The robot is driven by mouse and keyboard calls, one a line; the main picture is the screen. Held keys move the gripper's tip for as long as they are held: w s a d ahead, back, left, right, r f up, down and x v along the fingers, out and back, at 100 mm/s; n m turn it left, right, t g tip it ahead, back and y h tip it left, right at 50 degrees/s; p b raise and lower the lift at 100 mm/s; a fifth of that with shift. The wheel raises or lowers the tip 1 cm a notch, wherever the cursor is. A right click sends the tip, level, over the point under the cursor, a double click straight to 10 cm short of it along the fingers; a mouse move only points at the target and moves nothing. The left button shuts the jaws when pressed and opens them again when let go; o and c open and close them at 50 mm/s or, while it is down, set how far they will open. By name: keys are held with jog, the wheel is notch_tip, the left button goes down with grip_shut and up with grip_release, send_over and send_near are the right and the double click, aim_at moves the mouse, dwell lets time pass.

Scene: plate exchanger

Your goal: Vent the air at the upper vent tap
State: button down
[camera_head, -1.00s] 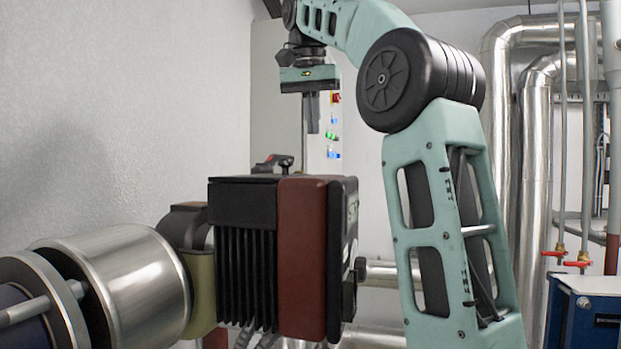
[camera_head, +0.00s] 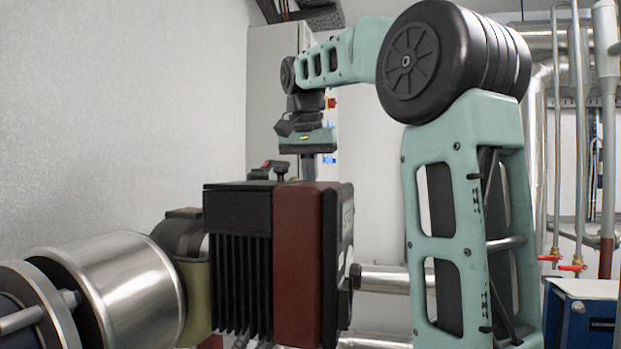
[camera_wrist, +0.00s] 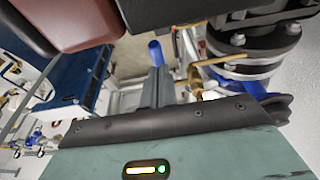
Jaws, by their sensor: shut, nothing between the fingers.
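My gripper (camera_head: 308,168) points down behind the black and red-brown motor unit in the head view, its fingertips hidden by that unit. In the wrist view its narrow grey fingers (camera_wrist: 157,86) lie together, with nothing seen between them. A brass fitting with a thin brass-coloured rod (camera_wrist: 215,65) shows to the right of the fingers, beside a bolted flange. It may be the upper vent tap, but I cannot tell for sure. A blue rounded part (camera_wrist: 155,52) appears just beyond the fingertips; whether they touch is unclear.
The motor unit (camera_head: 238,255) stands close in front of the gripper; its red-brown and black body also fills the wrist view's top. Two red-handled taps (camera_head: 562,262) sit on thin pipes at right, above a blue cabinet (camera_head: 590,290). A bolted flange (camera_wrist: 245,45) is close to the gripper.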

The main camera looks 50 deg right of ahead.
jog(key=f+b, duration=0.1)
jog(key=f+h+b, duration=0.1)
jog(key=b, duration=0.1)
jog(key=shift+s+a, duration=0.15)
jog(key=shift+a, duration=0.15)
jog(key=shift+r, duration=0.1)
